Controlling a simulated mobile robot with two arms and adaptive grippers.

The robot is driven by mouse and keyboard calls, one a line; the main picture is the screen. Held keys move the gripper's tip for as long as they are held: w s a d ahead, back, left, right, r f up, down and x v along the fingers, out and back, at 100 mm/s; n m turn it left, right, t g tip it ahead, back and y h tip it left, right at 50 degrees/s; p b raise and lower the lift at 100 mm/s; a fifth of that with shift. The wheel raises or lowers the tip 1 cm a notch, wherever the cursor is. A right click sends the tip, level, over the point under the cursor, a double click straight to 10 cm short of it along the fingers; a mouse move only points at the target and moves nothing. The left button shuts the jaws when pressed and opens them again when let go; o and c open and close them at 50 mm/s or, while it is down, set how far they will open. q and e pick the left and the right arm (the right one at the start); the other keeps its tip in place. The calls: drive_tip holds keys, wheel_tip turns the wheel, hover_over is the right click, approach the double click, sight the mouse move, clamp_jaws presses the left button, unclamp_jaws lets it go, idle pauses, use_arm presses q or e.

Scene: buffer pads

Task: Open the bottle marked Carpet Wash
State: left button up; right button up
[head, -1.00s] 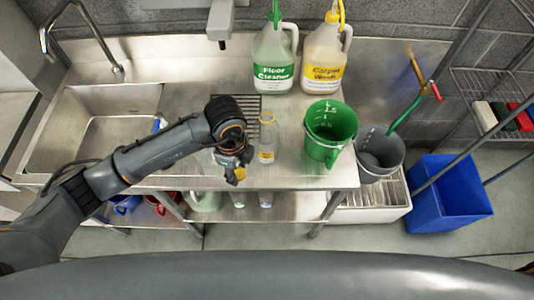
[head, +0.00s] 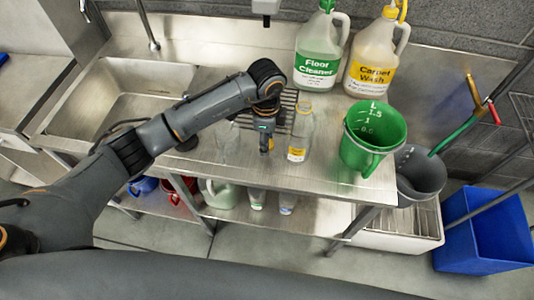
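The Carpet Wash bottle (head: 372,62) is a large jug with a yellow label and a yellow top. It stands upright at the back right of the steel counter, and its top is cut by the upper picture edge. My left gripper (head: 266,146) hangs low over the counter, in front of the jugs and well apart from the Carpet Wash bottle. It points down, and its fingers are too small and hidden to tell whether they are open. My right gripper is not in view.
A Floor Cleaner jug (head: 319,65) with a green label stands just left of the Carpet Wash. A clear bottle with a yellow label (head: 299,135) is beside my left gripper. A green measuring bucket (head: 372,137) stands in front of the Carpet Wash. A sink (head: 125,103) lies left.

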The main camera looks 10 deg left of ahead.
use_arm(q)
drive_tip(key=shift+w+a+f+b, duration=0.15)
drive_tip(key=shift+w+f+b, duration=0.7)
drive_tip(key=shift+f, duration=0.25)
drive_tip(key=f+b, duration=0.3)
drive_tip(key=shift+w+f, duration=0.3)
drive_tip(key=shift+f, duration=0.1)
drive_tip(key=shift+r, duration=0.1)
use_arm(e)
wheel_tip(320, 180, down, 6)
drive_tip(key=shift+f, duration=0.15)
use_arm(q)
drive_tip(key=o, duration=1.3)
